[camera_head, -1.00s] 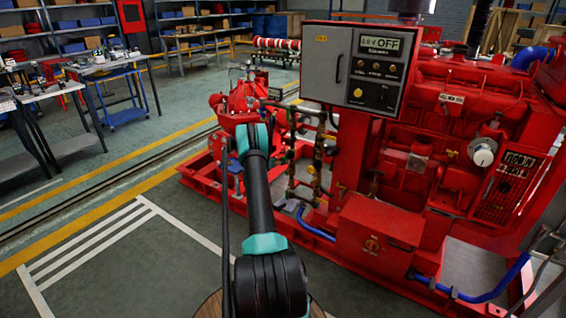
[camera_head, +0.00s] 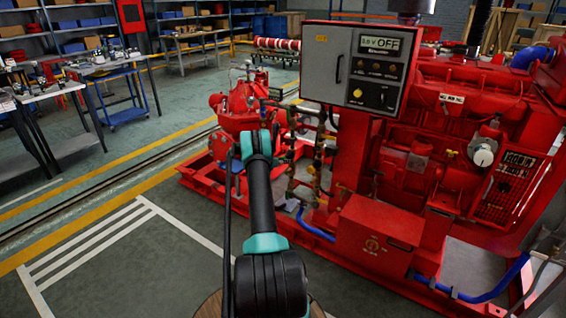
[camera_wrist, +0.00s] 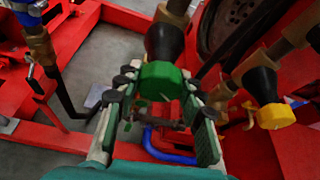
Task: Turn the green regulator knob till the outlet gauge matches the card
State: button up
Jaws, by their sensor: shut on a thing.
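The green regulator knob (camera_wrist: 162,82) sits below a black body in the middle of the wrist view. My gripper (camera_wrist: 158,92) has one finger on each side of it and is shut on it. A small light mark shows on the knob's face. In the head view, my arm reaches toward the pipework (camera_head: 318,150) of the red pumpset, and the knob and gripper cannot be made out there. I cannot make out the outlet gauge or the card in either view.
A yellow knob (camera_wrist: 277,117) on a similar black body is close to the right of my gripper. Brass fittings (camera_wrist: 40,45) and a red frame (camera_wrist: 65,60) surround it. A grey control panel (camera_head: 355,68) stands at the right. The floor (camera_head: 120,260) at left is clear.

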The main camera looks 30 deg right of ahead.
jog(key=shift+m+t, duration=0.7)
jog(key=shift+m, duration=0.2)
jog(key=o, duration=1.2)
jog(key=v, duration=1.2)
jog(key=shift+r, duration=0.25)
jog(key=shift+y, duration=0.3)
